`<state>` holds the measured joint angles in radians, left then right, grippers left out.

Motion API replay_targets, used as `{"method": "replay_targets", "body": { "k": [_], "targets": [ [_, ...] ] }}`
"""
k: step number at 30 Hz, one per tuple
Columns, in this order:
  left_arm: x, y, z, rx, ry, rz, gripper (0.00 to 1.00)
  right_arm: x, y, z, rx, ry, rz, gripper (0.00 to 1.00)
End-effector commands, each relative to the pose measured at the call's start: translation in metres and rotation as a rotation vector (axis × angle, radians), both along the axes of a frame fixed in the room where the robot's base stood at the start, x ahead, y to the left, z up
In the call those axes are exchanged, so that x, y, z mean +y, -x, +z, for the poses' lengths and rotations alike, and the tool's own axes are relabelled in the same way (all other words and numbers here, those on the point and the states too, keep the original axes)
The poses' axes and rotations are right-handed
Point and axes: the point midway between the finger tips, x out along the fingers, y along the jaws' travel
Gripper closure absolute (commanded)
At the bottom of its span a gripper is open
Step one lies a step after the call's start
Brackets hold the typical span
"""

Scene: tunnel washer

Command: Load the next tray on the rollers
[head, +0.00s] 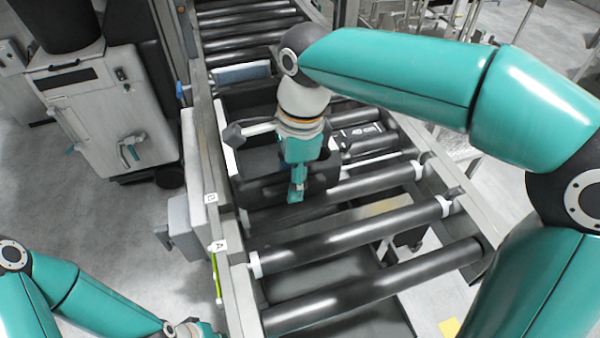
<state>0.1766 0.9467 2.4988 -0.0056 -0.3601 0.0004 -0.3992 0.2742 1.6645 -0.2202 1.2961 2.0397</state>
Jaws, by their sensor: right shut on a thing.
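A black tray (258,190) lies on the rollers in the middle of the head view, between the side rails. My right gripper (295,194) points down at the tray's near side and is shut on it, at the near wall as far as I can tell. My right wrist and gripper hide part of the tray's inside and its right side. The roller conveyor (345,232) runs from the near right to the far end, with bare black rollers in front of the tray. Of my left arm, only links show at the bottom left; its gripper is out of view.
The near rail carries small labels (219,246) and a grey box (182,222) on its outer side. A grey machine cabinet (105,110) stands left of the conveyor. Metal racks stand at the back right. Floor between cabinet and conveyor is clear.

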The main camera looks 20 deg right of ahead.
Motion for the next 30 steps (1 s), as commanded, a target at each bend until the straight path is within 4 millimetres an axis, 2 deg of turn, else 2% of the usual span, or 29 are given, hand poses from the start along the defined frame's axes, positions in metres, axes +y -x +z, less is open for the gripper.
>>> {"method": "replay_targets", "body": {
  "k": [30],
  "targets": [
    [0.000, 0.000, -0.014, 0.000, 0.000, 0.000, 1.00, 0.002, 0.000, -0.013, -0.025, -0.001, -0.001, 1.00]
  ]
}}
